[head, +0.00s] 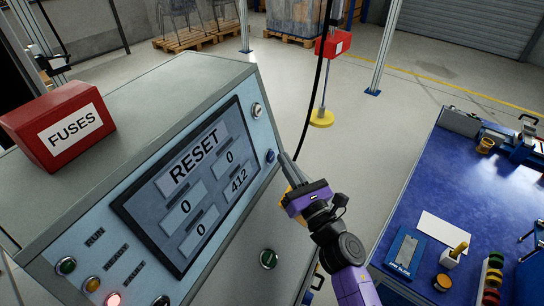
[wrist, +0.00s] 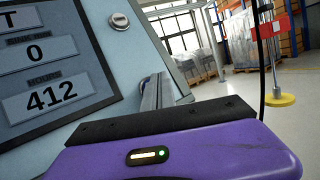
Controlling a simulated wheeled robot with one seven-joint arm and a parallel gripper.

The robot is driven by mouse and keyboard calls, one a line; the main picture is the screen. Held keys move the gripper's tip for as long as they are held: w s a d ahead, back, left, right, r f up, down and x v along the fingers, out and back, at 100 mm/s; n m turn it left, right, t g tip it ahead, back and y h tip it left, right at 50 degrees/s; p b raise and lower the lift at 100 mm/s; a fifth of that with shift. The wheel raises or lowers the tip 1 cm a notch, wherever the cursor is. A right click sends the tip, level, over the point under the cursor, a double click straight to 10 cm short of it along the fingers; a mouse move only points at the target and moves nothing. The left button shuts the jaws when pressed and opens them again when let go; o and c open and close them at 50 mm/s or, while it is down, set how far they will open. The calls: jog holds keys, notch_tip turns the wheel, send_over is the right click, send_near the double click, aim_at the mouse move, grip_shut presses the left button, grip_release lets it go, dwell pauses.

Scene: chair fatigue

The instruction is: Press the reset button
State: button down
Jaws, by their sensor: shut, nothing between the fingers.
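The control cabinet's sloped panel (head: 215,97) carries a screen (head: 188,190) reading RESET, with 412 and several zeros. A small blue button (head: 270,156) sits on the panel right of the screen; no label is readable on it, so I cannot tell for sure that it is the reset button. My gripper (head: 284,158) is shut and empty, its fingertips just right of the blue button. I cannot tell whether they touch it.
A round silver switch (head: 256,110) is above the blue button. A red FUSES box (head: 58,127) sits on top. A blue workbench (head: 425,205) stands right.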

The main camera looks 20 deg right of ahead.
jog(key=shift+a, duration=0.1)
dwell(0.6)
jog(key=shift+w+a+f+b, duration=0.1)
jog(key=shift+w+a+b, duration=0.15)
jog(key=shift+b, duration=0.2)
jog(key=shift+w+a+b, duration=0.2)
jog(key=shift+w+b, duration=0.05)
jog(key=shift+b, duration=0.05)
dwell(0.5)
jog(key=shift+s+d, duration=0.1)
jog(key=shift+s+d+p, duration=0.45)
dwell(0.4)
jog(key=s+d+p, duration=0.1)
jog(key=d, duration=0.1)
jog(key=s+d+r+p, duration=0.1)
jog(key=s, duration=0.1)
jog(key=shift+s+d+r+p, duration=0.1)
jog(key=shift+d+r+p, duration=0.1)
jog(key=shift+d+p, duration=0.15)
